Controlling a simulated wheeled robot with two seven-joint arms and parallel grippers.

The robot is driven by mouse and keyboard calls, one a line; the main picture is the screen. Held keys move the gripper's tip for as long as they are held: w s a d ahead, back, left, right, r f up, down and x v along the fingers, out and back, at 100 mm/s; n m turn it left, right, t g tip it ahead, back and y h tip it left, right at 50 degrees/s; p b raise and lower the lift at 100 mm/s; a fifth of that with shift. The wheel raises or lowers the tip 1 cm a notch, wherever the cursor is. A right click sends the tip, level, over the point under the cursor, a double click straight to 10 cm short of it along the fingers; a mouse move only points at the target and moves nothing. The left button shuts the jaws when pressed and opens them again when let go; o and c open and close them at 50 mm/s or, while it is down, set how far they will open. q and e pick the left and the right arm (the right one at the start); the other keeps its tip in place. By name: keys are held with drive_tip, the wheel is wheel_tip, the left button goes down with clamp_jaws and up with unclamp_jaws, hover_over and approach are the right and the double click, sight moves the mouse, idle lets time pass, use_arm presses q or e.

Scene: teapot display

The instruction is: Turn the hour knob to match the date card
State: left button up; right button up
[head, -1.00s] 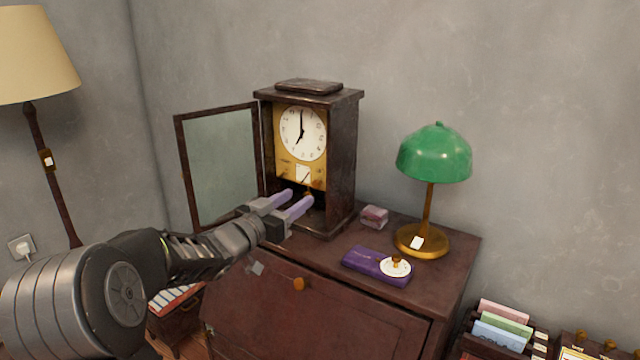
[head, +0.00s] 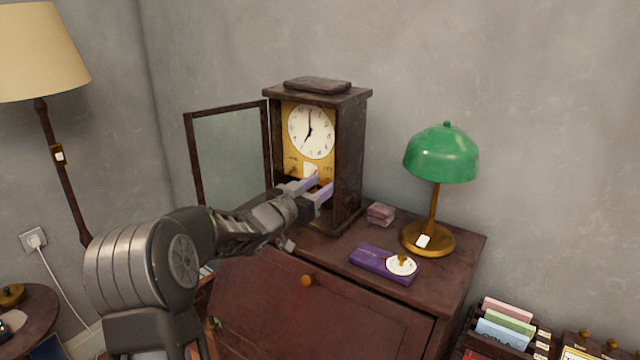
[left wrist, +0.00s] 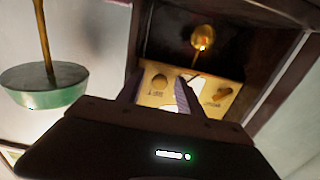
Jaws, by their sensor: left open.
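The wooden clock (head: 350,150) stands on the cabinet with its glass door (head: 230,155) swung open to the left. Its white dial (head: 311,131) shows about seven o'clock. A small white card (head: 309,170) is on the brass plate below the dial. My left gripper (head: 319,186) is open at the clock's lower front, just below this plate. In the left wrist view, which looks upside down, the open fingers (left wrist: 157,92) reach the brass plate, with one knob (left wrist: 158,81) near them and another knob (left wrist: 217,95) farther right. Contact cannot be told. My right gripper is out of view.
A green lamp (head: 441,153), a purple box (head: 375,262) with a small white disc (head: 402,265) and a small pink stack (head: 381,213) sit right of the clock. The open door stands close left of my arm. A brass pendulum bob (left wrist: 202,38) hangs inside the case.

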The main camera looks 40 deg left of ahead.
use_arm(q)
drive_tip(key=shift+c, duration=0.4)
clamp_jaws()
